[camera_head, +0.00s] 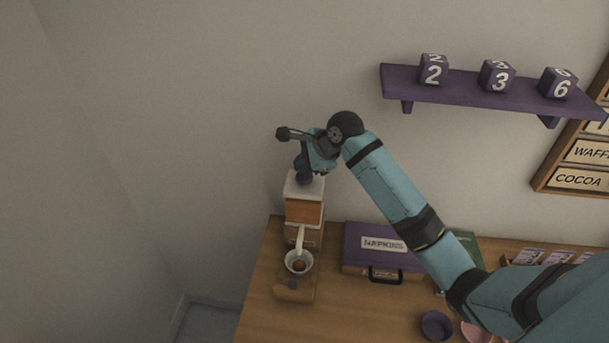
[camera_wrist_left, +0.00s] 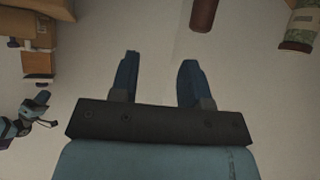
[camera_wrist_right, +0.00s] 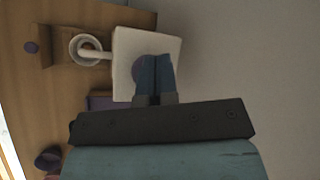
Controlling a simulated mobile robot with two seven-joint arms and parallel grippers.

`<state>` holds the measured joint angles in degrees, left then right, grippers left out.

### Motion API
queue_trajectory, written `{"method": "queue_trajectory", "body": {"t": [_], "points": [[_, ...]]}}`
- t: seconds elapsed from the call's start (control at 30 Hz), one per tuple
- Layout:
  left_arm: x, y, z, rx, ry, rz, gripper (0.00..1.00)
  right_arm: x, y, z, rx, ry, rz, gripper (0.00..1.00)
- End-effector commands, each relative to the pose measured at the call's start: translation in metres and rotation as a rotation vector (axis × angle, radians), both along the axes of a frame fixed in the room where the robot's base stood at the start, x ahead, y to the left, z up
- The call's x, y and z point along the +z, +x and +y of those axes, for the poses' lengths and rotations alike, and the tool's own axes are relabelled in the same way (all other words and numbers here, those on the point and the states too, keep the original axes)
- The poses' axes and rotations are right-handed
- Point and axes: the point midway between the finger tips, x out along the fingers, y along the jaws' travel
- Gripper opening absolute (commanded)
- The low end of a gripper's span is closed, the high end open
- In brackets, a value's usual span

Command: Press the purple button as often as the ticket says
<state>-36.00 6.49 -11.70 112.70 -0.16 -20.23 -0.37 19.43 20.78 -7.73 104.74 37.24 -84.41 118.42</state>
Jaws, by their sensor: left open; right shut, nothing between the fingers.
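A dispenser with a white top (camera_head: 306,188) and an orange-brown body stands at the table's left end. A round purple piece (camera_head: 304,178) sits on its top; it also shows in the right wrist view (camera_wrist_right: 139,70), partly behind my fingers. My right gripper (camera_wrist_right: 163,57) is shut and empty, pointing down over the purple top piece; contact cannot be told. My left gripper (camera_wrist_left: 158,60) is open and empty, away from the dispenser. I cannot make out a readable ticket.
A white bowl (camera_head: 299,262) with brown contents sits under the spout. A purple napkins box (camera_head: 361,255) stands to the right. Cards (camera_head: 530,257) and purple and pink bowls are further right. A purple shelf (camera_head: 468,94) holds cubes numbered 2, 3 and 6.

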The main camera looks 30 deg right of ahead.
Motion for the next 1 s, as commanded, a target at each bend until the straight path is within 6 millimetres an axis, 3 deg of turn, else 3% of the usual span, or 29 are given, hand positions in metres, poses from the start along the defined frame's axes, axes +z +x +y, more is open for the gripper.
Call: {"method": "queue_trajectory", "body": {"t": [1.0], "points": [[0.0048, 0.0032, 0.0003, 0.000, 0.000, -0.006, 0.43, -0.0086, 0.0001, 0.0000, 0.000, 0.000, 0.000, 0.00]]}}
